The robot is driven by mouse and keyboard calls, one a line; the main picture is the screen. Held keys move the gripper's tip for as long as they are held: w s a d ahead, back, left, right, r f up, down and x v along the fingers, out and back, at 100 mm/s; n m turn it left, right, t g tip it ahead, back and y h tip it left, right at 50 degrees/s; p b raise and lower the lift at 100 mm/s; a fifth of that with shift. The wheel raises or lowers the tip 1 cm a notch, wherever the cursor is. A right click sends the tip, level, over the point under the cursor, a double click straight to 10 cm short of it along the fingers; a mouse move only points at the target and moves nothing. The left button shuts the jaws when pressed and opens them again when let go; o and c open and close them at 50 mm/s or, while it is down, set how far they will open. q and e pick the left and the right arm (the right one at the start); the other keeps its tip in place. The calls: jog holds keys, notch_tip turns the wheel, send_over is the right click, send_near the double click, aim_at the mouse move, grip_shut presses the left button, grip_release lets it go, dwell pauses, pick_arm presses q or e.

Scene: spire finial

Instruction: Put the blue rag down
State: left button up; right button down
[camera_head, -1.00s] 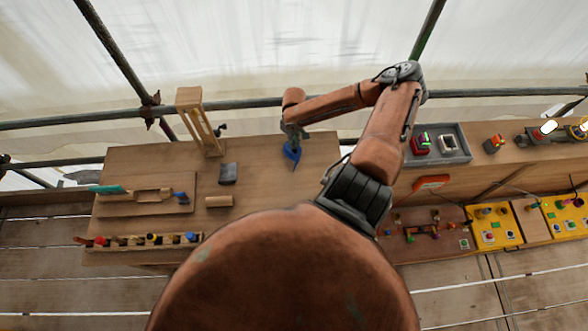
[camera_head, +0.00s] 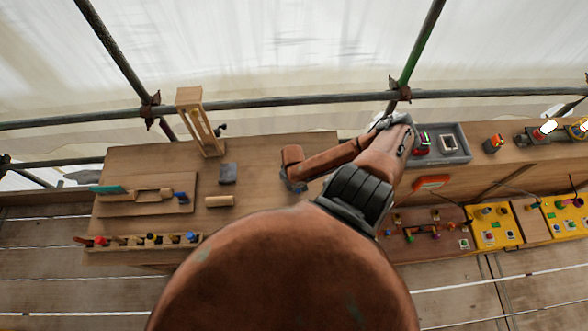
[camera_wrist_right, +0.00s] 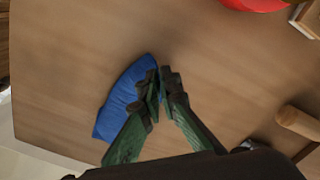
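The blue rag (camera_wrist_right: 120,98) shows in the right wrist view, hanging out to the left of my right gripper's fingers. My right gripper (camera_wrist_right: 163,76) is closed, with a sliver of blue between its two fingertips. In the head view my right gripper (camera_head: 296,185) is over the right part of the wooden table (camera_head: 262,150), and the rag is hidden there behind the arm. I cannot tell whether the rag touches the table top. My left gripper is not in view.
A wooden cylinder (camera_head: 219,201) and a dark block (camera_head: 228,173) lie left of the gripper. A tool board (camera_head: 145,205) and a wooden frame (camera_head: 200,120) stand further left. A grey tray (camera_head: 456,155) is to the right. A red object (camera_wrist_right: 255,3) shows at the wrist view's top.

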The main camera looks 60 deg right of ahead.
jog(key=s+a+f, duration=0.1)
jog(key=a+f, duration=0.1)
jog(key=f, duration=0.1)
jog(key=s+a+f, duration=0.1)
jog(key=a, duration=0.1)
jog(key=shift+s+f, duration=0.15)
jog(key=shift+s, duration=0.2)
jog(key=c, duration=2.6)
grip_release()
jog(key=o, duration=0.8)
jog(key=shift+o, duration=0.2)
